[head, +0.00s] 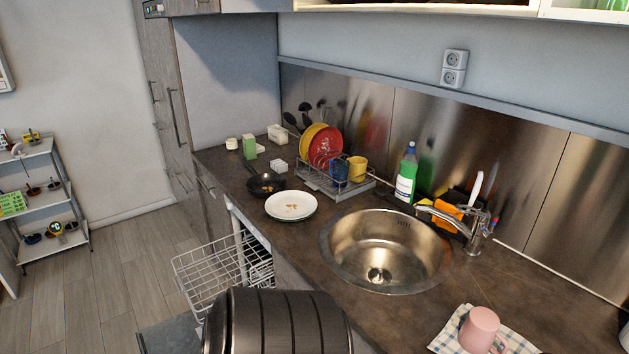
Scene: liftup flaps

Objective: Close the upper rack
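The upper rack (208,271) is a white wire basket in the head view. It sticks out to the left from the open dishwasher under the dark counter. Its front wall stands clear of the dishwasher opening, and another part of the wire rack (260,268) shows inside the opening. The open dishwasher door (170,337) lies low at the bottom left. A dark ribbed rounded shape at the bottom middle hides the near part of the rack and door. Neither of my grippers is in view.
The counter (330,211) holds a white plate (291,205), a pan (265,184), a dish drainer (335,186) and a round sink (386,252). A shelf unit (48,200) stands at the far left. The wooden floor (105,275) left of the rack is clear.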

